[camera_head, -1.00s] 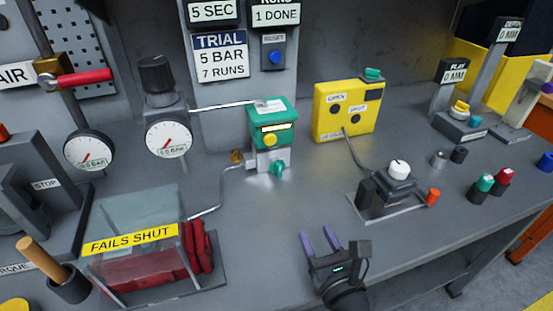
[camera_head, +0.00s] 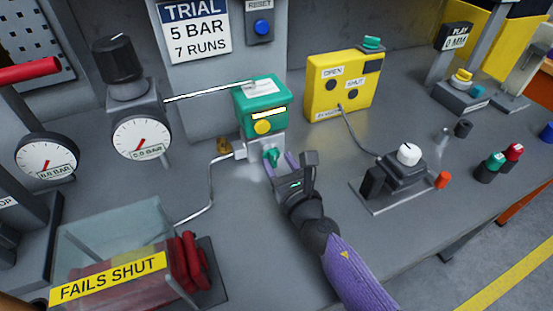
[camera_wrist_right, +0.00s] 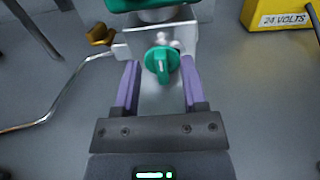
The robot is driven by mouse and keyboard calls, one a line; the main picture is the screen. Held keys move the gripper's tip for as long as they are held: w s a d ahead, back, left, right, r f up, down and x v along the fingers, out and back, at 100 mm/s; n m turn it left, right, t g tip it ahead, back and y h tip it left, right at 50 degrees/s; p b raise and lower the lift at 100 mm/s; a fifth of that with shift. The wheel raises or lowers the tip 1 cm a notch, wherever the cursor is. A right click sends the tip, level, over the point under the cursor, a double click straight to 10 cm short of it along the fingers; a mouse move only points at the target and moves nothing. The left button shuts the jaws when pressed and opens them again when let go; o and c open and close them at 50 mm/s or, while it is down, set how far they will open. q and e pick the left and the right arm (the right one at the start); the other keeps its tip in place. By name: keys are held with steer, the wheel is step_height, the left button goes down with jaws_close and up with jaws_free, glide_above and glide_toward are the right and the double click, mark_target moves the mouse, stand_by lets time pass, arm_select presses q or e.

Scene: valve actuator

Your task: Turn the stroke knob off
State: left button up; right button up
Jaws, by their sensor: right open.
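The small green knob (camera_head: 271,157) sits on the front of the grey metal block below the green box (camera_head: 262,103). In the right wrist view the green knob (camera_wrist_right: 161,64) is round with a raised grip and a pale mark, and it lies between the fingertips. My right gripper (camera_head: 281,164) is open in front of it, with one purple finger on each side. In the right wrist view my right gripper (camera_wrist_right: 160,82) shows gaps between both fingers and the knob, without clear contact. No label naming the knob is readable. My left gripper is not in view.
A thin metal pipe (camera_head: 211,190) runs left from the block, with a brass fitting (camera_head: 223,146) beside it. A yellow control box (camera_head: 341,84) stands to the right. A clear-covered tray marked FAILS SHUT (camera_head: 110,278) stands front left. A white-knobbed switch box (camera_head: 403,170) is at right.

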steer(key=shift+w+a, duration=0.25)
steer(key=shift+w, duration=0.4)
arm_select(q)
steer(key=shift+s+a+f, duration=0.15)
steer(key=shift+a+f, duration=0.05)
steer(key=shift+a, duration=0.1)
arm_select(e)
jaws_close()
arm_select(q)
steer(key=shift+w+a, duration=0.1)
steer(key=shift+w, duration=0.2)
